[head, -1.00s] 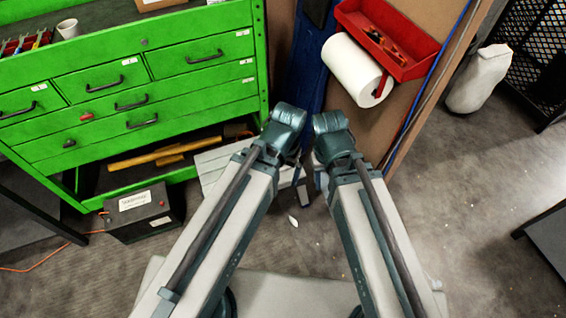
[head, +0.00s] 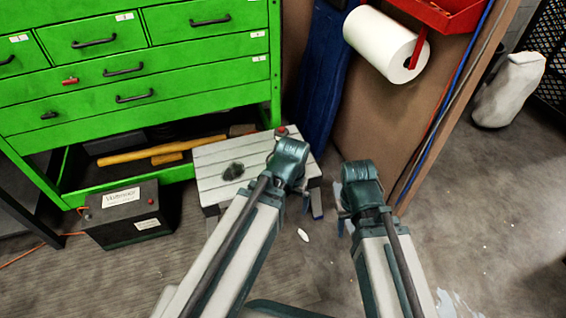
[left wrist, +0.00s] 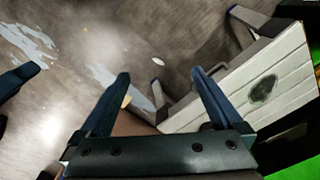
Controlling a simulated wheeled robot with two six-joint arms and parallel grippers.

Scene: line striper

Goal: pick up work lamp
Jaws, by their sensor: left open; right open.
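I cannot make out a work lamp in either view. My left gripper (head: 312,203) points down beside the right end of a low grey slatted stool in the head view.
The slatted stool (head: 212,169) has a dark stain and stands before the green drawer cabinet (head: 190,75). A black battery box (head: 128,214) sits at left. A paper roll (head: 385,43) and red tray (head: 440,14) hang on a brown panel. Floor at right is open.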

